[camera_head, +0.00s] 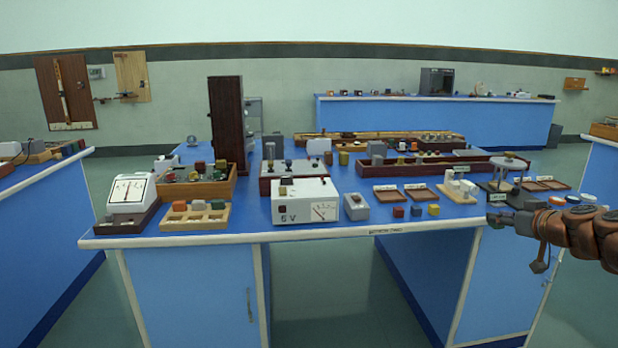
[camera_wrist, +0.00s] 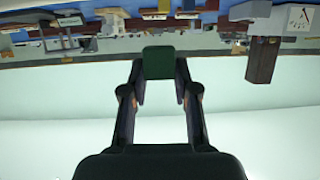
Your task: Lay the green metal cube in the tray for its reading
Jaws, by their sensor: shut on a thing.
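My gripper (camera_wrist: 158,80) is shut on the green metal cube (camera_wrist: 158,62), which sits between the fingertips in the wrist view. I cannot tell which tray is meant.
Red (camera_head: 398,211), dark (camera_head: 416,211) and orange (camera_head: 433,210) cubes stand in front of the trays. A white meter box (camera_head: 302,203) and a small grey box (camera_head: 356,206) are to their left. A round-topped stand (camera_head: 503,166) rises behind my gripper.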

